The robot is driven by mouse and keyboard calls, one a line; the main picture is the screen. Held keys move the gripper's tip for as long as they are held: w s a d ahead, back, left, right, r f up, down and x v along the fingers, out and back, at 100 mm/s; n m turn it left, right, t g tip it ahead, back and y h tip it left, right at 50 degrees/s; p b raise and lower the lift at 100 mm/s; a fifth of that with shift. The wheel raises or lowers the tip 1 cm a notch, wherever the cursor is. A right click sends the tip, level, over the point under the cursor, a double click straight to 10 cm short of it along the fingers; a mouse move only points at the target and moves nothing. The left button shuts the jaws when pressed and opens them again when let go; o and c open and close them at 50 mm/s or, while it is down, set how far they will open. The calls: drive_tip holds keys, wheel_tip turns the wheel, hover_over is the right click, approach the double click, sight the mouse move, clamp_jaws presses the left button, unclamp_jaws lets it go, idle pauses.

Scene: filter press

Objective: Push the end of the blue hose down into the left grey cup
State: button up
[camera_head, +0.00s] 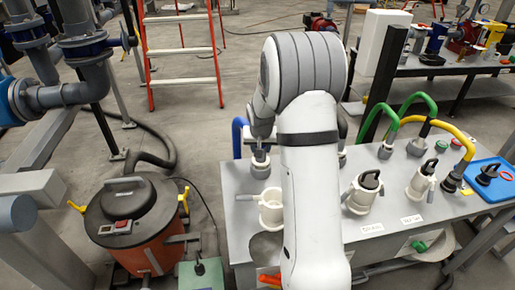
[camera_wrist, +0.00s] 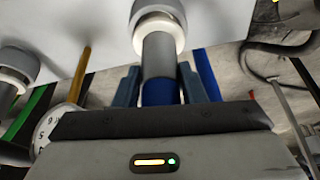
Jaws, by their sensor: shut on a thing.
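My gripper (camera_head: 261,141) is above the left end of the grey bench, partly hidden by my arm. In the wrist view, my gripper (camera_wrist: 158,85) is shut on the blue hose (camera_wrist: 160,94), with a finger on each side. The hose's grey end piece (camera_wrist: 158,56) points at the light-rimmed left grey cup (camera_wrist: 160,10) and meets its rim. In the head view, the blue hose (camera_head: 238,138) rises behind the bench, and the left grey cup (camera_head: 260,169) is directly below my gripper. I cannot tell how deep the end sits.
A white cup with a side handle (camera_head: 270,212) stands in front. Green hoses (camera_head: 389,126) and a yellow hose (camera_head: 455,134) arch over the bench to the right. A blue tray (camera_head: 476,192) lies at the right end. An orange drum (camera_head: 150,252) stands left.

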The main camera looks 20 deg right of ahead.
drive_tip(key=o, duration=1.2)
drive_tip(key=shift+o, duration=0.2)
drive_tip(key=shift+f, duration=0.1)
drive_tip(key=s+a+r+n+p, duration=0.1)
drive_tip(key=s+a+r, duration=0.3)
drive_tip(key=s+r, duration=0.3)
drive_tip(key=s+a+r+n+p, duration=0.1)
drive_tip(key=s+a+r, duration=0.3)
drive_tip(key=s+r, duration=0.4)
drive_tip(key=s+a+r+n+y+p, duration=0.1)
drive_tip(key=s+a, duration=0.2)
drive_tip(key=s, duration=0.5)
drive_tip(key=s+a+r+n+g+p, duration=0.1)
drive_tip(key=s+a, duration=0.2)
drive_tip(key=s, duration=0.6)
drive_tip(key=shift+g+y, duration=0.3)
drive_tip(key=shift+y, duration=0.1)
